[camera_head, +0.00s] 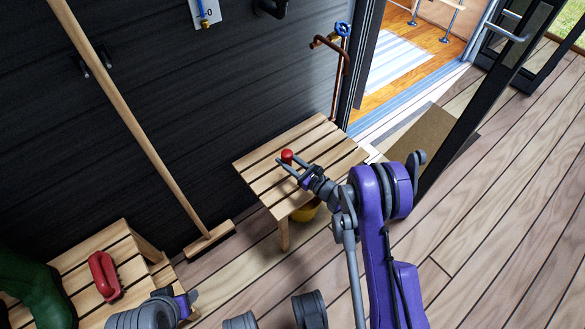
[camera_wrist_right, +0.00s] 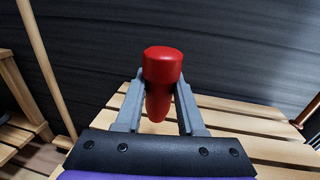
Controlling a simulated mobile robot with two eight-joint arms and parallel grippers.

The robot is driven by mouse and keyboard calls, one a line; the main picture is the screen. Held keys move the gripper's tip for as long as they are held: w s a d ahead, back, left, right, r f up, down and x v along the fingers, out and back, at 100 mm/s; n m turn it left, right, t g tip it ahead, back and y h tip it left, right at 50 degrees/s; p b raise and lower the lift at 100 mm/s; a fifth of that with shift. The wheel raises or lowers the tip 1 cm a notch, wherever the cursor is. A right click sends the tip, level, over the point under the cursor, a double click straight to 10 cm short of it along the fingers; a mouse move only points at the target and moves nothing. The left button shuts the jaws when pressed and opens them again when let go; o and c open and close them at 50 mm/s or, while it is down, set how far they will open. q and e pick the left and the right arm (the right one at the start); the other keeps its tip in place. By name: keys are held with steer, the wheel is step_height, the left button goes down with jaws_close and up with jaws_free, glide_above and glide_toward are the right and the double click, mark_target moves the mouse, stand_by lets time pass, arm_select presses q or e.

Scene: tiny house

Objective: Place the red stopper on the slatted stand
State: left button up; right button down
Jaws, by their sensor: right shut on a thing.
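The red stopper (camera_head: 287,156) is between the fingertips of my right gripper (camera_head: 291,172), over the slatted stand (camera_head: 318,128). In the right wrist view the stopper (camera_wrist_right: 163,68) is upright, with a wide rounded head and a tapered lower end. The grey fingers of the right gripper (camera_wrist_right: 160,98) are shut on its sides. Light wooden slats of the stand (camera_wrist_right: 235,122) lie behind and below it. I cannot tell whether its lower end touches the slats. Part of my left gripper (camera_head: 184,302) shows at the bottom left, away from the stand; its jaws are unclear.
A second slatted bench (camera_head: 132,268) at the lower left bears a red handled object (camera_head: 103,276) and a green boot-like thing (camera_head: 35,288). A broom (camera_head: 135,115) leans on the dark wall. Copper pipe (camera_head: 341,85) rises behind the stand. A yellow container (camera_head: 306,212) is underneath.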

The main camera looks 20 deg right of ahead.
steer(key=shift+f+b, duration=0.8)
steer(key=shift+f, duration=2.6)
steer(key=shift+f, duration=0.2)
steer(key=c, duration=0.5)
jaws_free()
steer(key=shift+r, duration=0.2)
